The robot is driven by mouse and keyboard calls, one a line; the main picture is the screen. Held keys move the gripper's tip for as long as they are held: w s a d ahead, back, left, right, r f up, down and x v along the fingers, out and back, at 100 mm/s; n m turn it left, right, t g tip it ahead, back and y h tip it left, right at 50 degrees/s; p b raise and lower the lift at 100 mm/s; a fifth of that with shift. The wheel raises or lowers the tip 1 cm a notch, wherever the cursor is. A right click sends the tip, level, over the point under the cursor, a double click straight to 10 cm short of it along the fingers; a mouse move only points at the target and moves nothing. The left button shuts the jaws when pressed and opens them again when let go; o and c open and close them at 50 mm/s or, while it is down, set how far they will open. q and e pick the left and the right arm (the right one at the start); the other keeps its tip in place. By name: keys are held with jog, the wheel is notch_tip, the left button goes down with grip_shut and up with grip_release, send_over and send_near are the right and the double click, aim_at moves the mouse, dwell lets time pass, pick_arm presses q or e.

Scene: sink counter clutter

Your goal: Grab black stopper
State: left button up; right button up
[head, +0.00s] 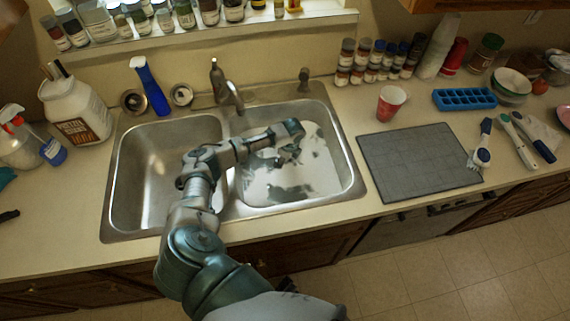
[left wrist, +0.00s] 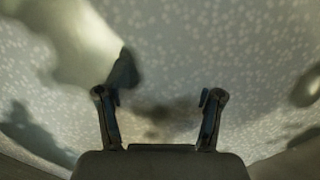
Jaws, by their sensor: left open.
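My left gripper (head: 290,154) reaches over the right sink basin (head: 330,190), pointing down into it. In the left wrist view the gripper (left wrist: 159,98) is open, with its two fingers apart and nothing held between them. I cannot clearly make out a black stopper. Two round dark-centred metal pieces, a left one (head: 133,101) and a right one (head: 181,94), sit on the back rim of the sink, away from the gripper. The left wrist view shows dark patches on a pale speckled surface; I cannot tell whether they are shadows or objects. My right gripper is not in view.
The faucet (head: 222,86) stands behind the basins. The left basin (head: 160,165) looks empty.

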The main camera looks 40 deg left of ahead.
pick_arm(q)
jog(key=shift+d+r, duration=0.1)
jog(key=shift+d, duration=0.05)
jog(key=shift+s, duration=0.1)
jog(key=c, duration=1.2)
